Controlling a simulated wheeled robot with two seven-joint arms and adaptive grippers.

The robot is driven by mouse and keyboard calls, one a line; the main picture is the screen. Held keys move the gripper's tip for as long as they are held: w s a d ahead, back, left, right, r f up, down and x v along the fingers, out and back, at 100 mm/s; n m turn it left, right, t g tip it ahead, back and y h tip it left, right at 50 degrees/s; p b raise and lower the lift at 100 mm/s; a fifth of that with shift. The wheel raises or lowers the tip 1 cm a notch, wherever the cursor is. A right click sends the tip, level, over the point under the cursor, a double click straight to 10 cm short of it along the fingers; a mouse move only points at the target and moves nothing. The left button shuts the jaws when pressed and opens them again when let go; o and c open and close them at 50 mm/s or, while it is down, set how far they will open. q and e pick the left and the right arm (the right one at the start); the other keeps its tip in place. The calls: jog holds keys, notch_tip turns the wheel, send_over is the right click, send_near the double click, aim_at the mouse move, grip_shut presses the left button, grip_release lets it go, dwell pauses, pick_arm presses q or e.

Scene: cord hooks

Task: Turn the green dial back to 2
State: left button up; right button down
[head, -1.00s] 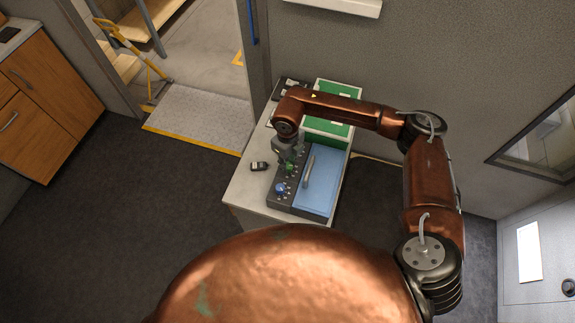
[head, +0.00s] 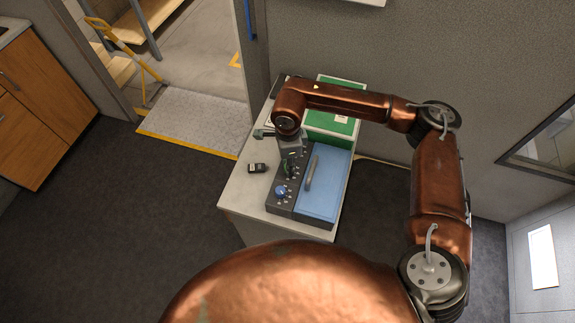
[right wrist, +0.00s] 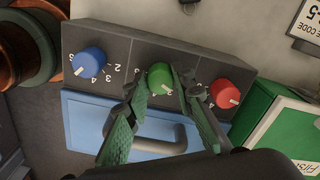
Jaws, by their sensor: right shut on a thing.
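The green dial (right wrist: 159,77) sits between the blue and red dials on a dark grey control panel (right wrist: 128,45). It also shows small in the head view (head: 289,170). My right gripper (right wrist: 161,82) has a green-tinted finger on each side of the dial and is shut on it; in the head view the gripper (head: 290,160) is over the panel. The dial's white mark points down and right in the wrist view. The fingers hide most of its numbers, so I cannot tell its setting. My left gripper is not in view.
The blue dial (right wrist: 89,62) and red dial (right wrist: 224,93) flank the green one closely. A blue lid (head: 323,180) with a grey handle (head: 312,174) lies beside the panel. A small black object (head: 257,168) lies on the pale countertop (head: 238,195). A green box (head: 333,122) stands behind.

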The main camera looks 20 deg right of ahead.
jog(key=shift+n+b, duration=0.9)
jog(key=shift+n, duration=0.6)
jog(key=c, duration=1.7)
grip_release()
jog(key=shift+o, duration=0.2)
notch_tip(320, 180, up, 12)
